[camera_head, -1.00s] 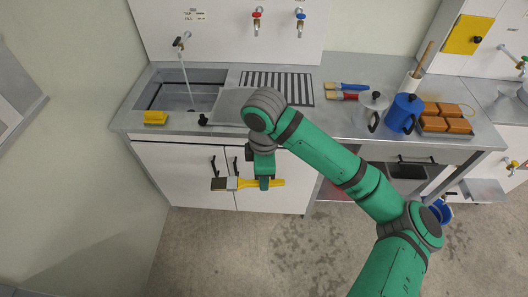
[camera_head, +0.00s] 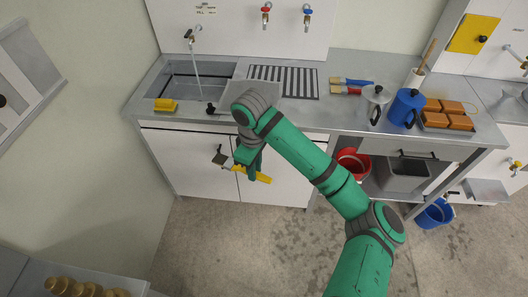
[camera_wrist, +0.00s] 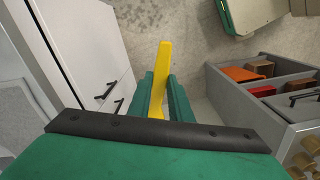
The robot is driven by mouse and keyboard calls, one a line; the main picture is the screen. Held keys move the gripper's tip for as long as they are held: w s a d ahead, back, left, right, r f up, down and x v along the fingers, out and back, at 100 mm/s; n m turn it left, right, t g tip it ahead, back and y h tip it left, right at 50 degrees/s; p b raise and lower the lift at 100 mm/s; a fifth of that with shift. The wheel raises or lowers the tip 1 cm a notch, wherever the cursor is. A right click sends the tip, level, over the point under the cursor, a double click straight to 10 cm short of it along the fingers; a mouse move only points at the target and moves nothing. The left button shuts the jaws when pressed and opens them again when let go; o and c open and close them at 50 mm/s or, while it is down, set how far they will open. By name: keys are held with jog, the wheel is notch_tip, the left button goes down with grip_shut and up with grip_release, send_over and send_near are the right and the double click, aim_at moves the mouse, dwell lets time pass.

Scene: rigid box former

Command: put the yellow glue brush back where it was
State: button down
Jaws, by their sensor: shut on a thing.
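The yellow glue brush (camera_head: 256,177) is held in my gripper (camera_head: 249,172), in front of the white cabinet doors below the sink counter. Its bristle end points to the left and its yellow handle to the right, sloping down. In the wrist view the yellow handle of the brush (camera_wrist: 159,75) stands up between the two green fingers of my gripper (camera_wrist: 164,100), which are shut on it. The bristles are hidden in the wrist view. A blue-handled brush (camera_head: 352,81) and a red-handled brush (camera_head: 345,90) lie on the counter at the back.
The counter holds a sink with running water (camera_head: 198,75), a yellow sponge (camera_head: 166,105), a blue pot (camera_head: 405,108) and orange-brown blocks (camera_head: 447,113). Red (camera_head: 353,164) and blue (camera_head: 434,214) buckets are below. An open grey drawer unit (camera_wrist: 264,95) stands at right in the wrist view.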

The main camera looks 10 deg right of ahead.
jog(key=w+a+f+m, duration=0.3)
jog(key=w+f+m, duration=0.1)
jog(key=w, duration=0.3)
jog(key=w+a+f+m, duration=0.4)
jog(key=w+f+m, duration=0.1)
jog(key=w+m, duration=0.1)
jog(key=shift+w+a+f, duration=0.25)
jog(key=shift+w+f, duration=0.05)
jog(key=shift+w, duration=0.2)
